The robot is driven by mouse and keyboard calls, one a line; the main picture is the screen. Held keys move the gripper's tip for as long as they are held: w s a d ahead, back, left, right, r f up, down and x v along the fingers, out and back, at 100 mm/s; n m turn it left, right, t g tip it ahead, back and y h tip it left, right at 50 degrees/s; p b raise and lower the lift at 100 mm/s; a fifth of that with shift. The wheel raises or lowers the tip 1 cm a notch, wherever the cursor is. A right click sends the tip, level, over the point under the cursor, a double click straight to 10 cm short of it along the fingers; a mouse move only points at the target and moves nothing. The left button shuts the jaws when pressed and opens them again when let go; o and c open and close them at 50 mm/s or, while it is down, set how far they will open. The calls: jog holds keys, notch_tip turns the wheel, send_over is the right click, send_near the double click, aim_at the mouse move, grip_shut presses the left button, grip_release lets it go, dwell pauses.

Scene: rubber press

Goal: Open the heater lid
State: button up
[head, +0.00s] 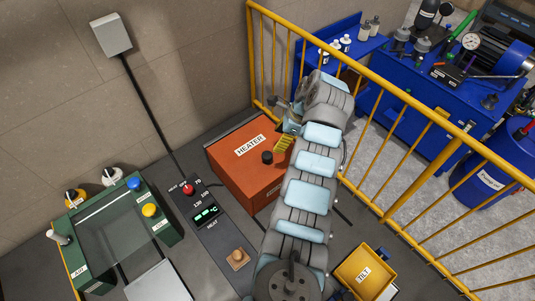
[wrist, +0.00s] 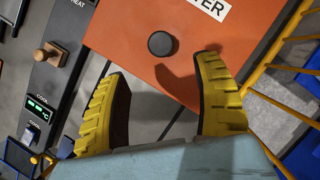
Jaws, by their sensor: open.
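The heater (head: 232,170) is an orange box with a white label reading "HEATER" on its flat top. Its lid (wrist: 125,35) looks closed, and a round black knob (head: 267,157) stands near one edge. The knob also shows in the wrist view (wrist: 160,43), just beyond the fingertips. My gripper (wrist: 168,78) is open, with yellow ribbed fingers spread apart and nothing between them. In the head view my gripper (head: 284,143) is at the right side of the heater, partly hidden by my arm. The fingers are apart from the knob.
A control panel (head: 225,240) with a red button, display and wooden knob lies left of the heater. A green machine (head: 70,230) stands further left. A yellow railing (head: 380,105) runs close on the right. A yellow tilt box (head: 362,270) is at the front.

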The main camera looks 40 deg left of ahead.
aim_at(268, 155)
jog(key=x, duration=1)
jog(key=shift+f, duration=0.35)
grip_shut()
